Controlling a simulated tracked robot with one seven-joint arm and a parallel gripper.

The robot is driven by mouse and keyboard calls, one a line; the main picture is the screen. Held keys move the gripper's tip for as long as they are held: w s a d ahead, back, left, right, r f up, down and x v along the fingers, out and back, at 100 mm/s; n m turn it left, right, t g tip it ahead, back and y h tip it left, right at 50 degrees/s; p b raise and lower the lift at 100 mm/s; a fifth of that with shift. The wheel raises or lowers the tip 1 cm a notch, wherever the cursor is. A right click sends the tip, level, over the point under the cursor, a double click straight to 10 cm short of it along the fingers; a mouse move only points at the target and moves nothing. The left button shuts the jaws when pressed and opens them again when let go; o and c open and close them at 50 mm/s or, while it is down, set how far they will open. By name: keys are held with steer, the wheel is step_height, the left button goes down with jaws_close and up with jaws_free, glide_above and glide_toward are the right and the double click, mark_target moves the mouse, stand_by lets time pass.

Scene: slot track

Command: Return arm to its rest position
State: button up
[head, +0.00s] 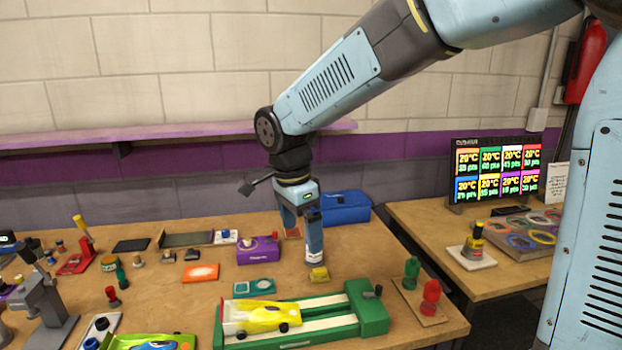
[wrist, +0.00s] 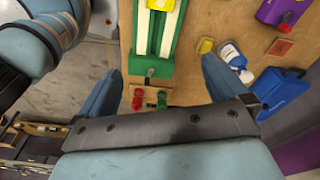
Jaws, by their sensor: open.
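My gripper (head: 301,228) hangs from my light blue arm over the right part of the workbench in the head view, fingers pointing down. In the wrist view my gripper (wrist: 161,70) has its two blue fingers spread wide with nothing held between them. The green track (head: 300,318) with a yellow car (head: 262,316) lies in front of the gripper. The track also shows between the fingers in the wrist view (wrist: 137,45). A yellow block (head: 319,274) sits just below and in front of the gripper. A white and blue bottle (wrist: 232,56) is beside the right finger.
A blue case (head: 345,208) and a purple box (head: 257,251) stand near the gripper. Red (head: 431,296) and green (head: 411,272) pegs stand right of the track. A purple shelf (head: 180,133) runs along the wall behind. A display (head: 494,172) stands on the right bench.

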steer(key=s+d+r+n+t, duration=0.1)
steer(key=s+d+n, duration=0.3)
steer(key=d, duration=0.4)
steer(key=s+d+r+n+t, duration=0.2)
steer(key=s+d, duration=0.3)
steer(key=d, duration=0.4)
steer(key=s+d+r+n+t+y, duration=0.1)
steer(key=s+d+r+n+t, duration=0.1)
steer(key=d, duration=0.7)
steer(key=s+r+n, duration=0.1)
steer(key=s+n, duration=0.1)
steer(key=n, duration=0.1)
steer(key=shift+s+d+n, duration=0.15)
steer(key=shift+n, duration=0.15)
